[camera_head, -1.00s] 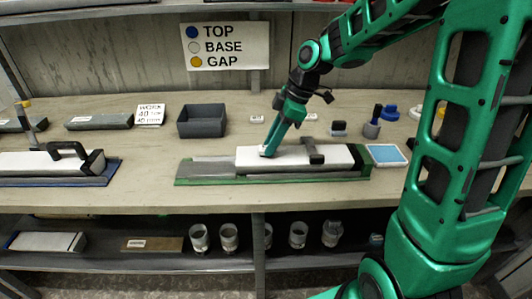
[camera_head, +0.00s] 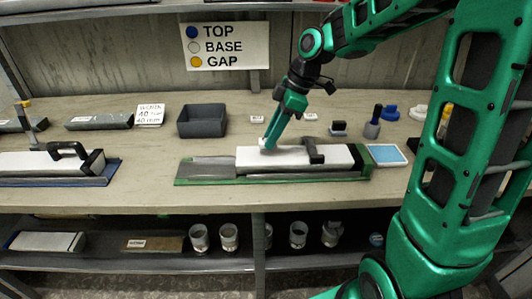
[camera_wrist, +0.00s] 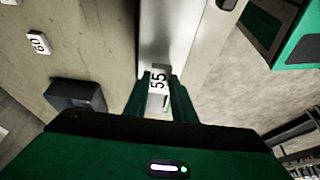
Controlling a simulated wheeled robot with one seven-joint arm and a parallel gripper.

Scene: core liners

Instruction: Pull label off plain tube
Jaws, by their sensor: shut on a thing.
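The plain tube (camera_head: 285,156) is a long white piece lying in a green-edged tray (camera_head: 215,181) on the bench. A dark T-shaped tool or clamp (camera_head: 314,152) sits across its right part. My gripper (camera_head: 267,145) points down at the tube's left part. In the wrist view, my gripper (camera_wrist: 160,92) is shut on a small white label (camera_wrist: 157,80) marked 55. The label is in front of the pale tube surface (camera_wrist: 172,40). The fingers cover its sides, and I cannot tell whether it still touches the tube.
A dark open bin (camera_head: 202,121) stands behind the tray. Small white tags (camera_head: 257,119) lie at the back. A blue-topped pad (camera_head: 387,154) is right of the tray. A second tray (camera_head: 60,180) with a handled tool is at left. Several cups (camera_head: 229,237) stand on the lower shelf.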

